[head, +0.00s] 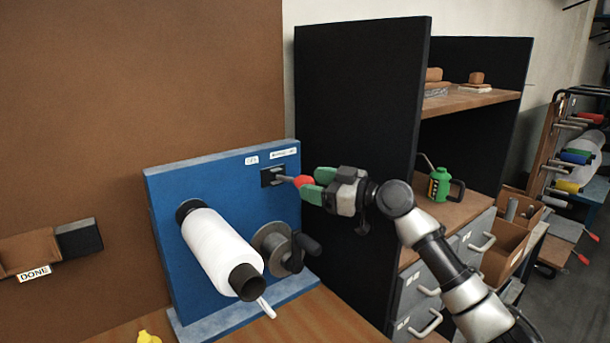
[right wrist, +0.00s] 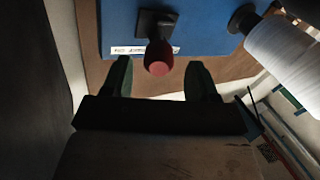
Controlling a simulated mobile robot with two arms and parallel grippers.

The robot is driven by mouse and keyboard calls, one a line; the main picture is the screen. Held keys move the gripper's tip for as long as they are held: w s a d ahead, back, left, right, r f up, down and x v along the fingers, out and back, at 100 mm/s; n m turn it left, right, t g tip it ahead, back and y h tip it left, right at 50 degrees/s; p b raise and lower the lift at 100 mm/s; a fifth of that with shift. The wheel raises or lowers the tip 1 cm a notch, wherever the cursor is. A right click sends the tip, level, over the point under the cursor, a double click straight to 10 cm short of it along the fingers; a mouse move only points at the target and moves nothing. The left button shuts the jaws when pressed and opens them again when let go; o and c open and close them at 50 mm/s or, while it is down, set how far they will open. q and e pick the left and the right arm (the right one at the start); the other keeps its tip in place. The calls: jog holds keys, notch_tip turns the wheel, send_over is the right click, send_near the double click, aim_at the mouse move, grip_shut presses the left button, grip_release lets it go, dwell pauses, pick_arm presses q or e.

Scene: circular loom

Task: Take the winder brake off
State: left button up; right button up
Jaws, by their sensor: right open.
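The winder stand is an upright blue panel (head: 222,185) with two small white labels along its top. The brake lever has a red knob (head: 302,181) on a rod from a small black plate (head: 270,176) near the panel's upper right. My right gripper (head: 313,187) has green fingers and is at the red knob from the right. In the right wrist view the red knob (right wrist: 158,60) shows between and just beyond the two open fingertips (right wrist: 158,72). I cannot tell whether a finger touches it. My left gripper is in neither view.
A white roll (head: 219,246) on a dark core juts from the panel, with a grey spool and black crank handle (head: 307,243) beside it. A black partition (head: 358,150) stands close right. A green can (head: 440,184) sits on the shelf unit beyond.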

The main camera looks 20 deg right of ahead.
aim_at(296, 180)
jog(key=shift+x, duration=1.25)
jog(key=shift+w+f+p, duration=0.1)
jog(key=shift+w+p, duration=0.15)
jog(key=shift+p, duration=0.05)
jog(key=c, duration=0.6)
grip_shut()
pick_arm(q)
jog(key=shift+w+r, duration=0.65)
